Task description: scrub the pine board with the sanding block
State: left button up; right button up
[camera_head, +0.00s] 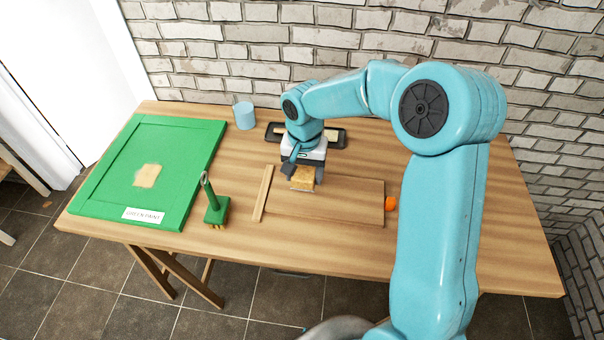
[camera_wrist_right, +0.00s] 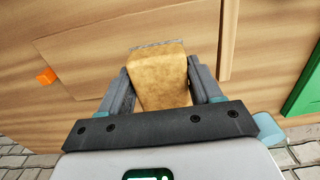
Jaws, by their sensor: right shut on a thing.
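The pine board (camera_head: 345,203) lies flat on the wooden table, and part of it shows in the right wrist view (camera_wrist_right: 90,50). My right gripper (camera_head: 303,172) is shut on the tan sanding block (camera_head: 303,183), over the board's left part. In the right wrist view the block (camera_wrist_right: 160,80) sits between the two fingers, with a thin grey edge at its far end. I cannot tell whether the block touches the board. My left gripper is in neither view.
A thin wooden strip (camera_head: 263,193) lies left of the board, and a small orange piece (camera_head: 391,204) right of it. A green-handled brush (camera_head: 216,208) and a green panel labelled "GREEN PAINT" (camera_head: 188,178) are at left. A blue cup (camera_head: 244,115) and a dark tray (camera_head: 335,143) stand behind.

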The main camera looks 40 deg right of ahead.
jog(key=shift+r, duration=0.65)
jog(key=shift+w+r+p, duration=0.2)
jog(key=shift+r+p, duration=0.1)
jog(key=shift+p, duration=0.15)
